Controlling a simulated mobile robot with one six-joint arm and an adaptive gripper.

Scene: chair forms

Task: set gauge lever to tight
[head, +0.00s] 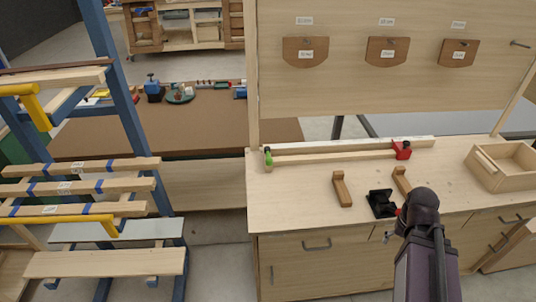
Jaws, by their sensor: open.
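A long pale wooden bar (335,156) lies along the back of the workbench. A red block (402,149) sits at its right end and a small green piece (268,158) at its left end. These look like parts of the gauge; which of them is the lever, and how it is set, is too small to tell. My gripper (376,204), black, is over the front part of the bench, to the front and left of the red block and apart from it. It is open, with nothing seen between its fingers.
Two wooden blocks (342,189) stand near my gripper, the right one (402,180) partly behind my arm. An open wooden box (502,166) is at the bench's right. A panel (385,90) with labelled holders rises behind. A blue rack (120,95) with planks stands left. The bench's left front is clear.

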